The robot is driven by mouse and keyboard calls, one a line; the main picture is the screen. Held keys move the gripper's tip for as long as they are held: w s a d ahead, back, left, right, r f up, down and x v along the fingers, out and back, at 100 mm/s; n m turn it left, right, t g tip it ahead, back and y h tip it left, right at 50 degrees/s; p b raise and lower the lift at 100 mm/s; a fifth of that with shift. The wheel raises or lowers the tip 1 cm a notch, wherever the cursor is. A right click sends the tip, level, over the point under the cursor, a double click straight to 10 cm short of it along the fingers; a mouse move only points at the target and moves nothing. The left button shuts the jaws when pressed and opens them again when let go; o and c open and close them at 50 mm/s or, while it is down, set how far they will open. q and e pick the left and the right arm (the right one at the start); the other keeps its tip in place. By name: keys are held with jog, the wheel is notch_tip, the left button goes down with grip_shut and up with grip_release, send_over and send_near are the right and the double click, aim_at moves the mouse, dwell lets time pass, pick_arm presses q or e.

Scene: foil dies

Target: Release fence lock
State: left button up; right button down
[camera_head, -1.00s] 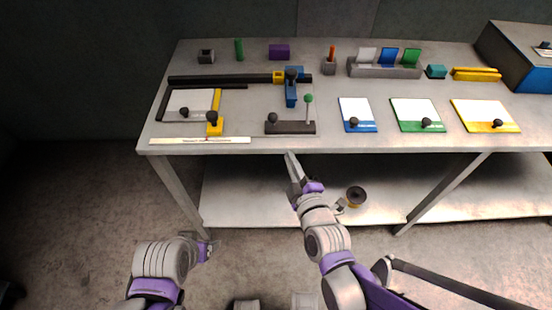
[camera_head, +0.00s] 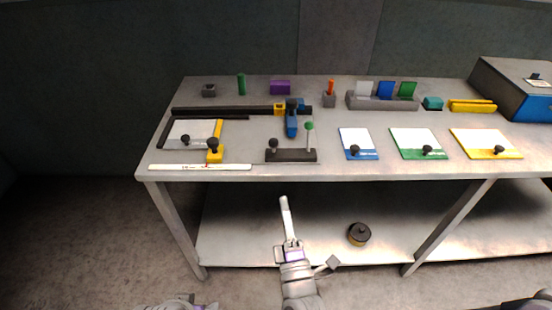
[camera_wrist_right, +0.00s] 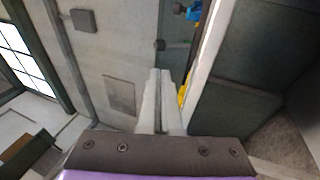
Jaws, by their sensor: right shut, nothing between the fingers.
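My right gripper (camera_head: 284,199) is shut and empty, pointing up, and appears below the table's front edge in the head view. In the right wrist view its fingers (camera_wrist_right: 158,75) lie together. A long black fence rail (camera_head: 222,110) lies along the table, with a yellow block (camera_head: 279,109) and a blue piece with a black knob (camera_head: 291,122) at its right end. Below it is a dark base (camera_head: 291,155) with a black knob and a green-tipped lever (camera_head: 309,127). I cannot tell which of these is the fence lock. My left arm barely shows at the bottom edge; its fingers cannot be made out.
A white plate with a yellow bar (camera_head: 215,151) sits at the left, above a white ruler strip (camera_head: 200,167). Blue, green and yellow framed cards (camera_head: 414,139) lie to the right. A grey holder (camera_head: 382,102) stands behind.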

aim_at(274, 148)
jog(key=x, duration=1.3)
jog(key=shift+w+p, duration=0.15)
jog(key=shift+p, duration=0.2)
jog(key=shift+d+r, duration=0.1)
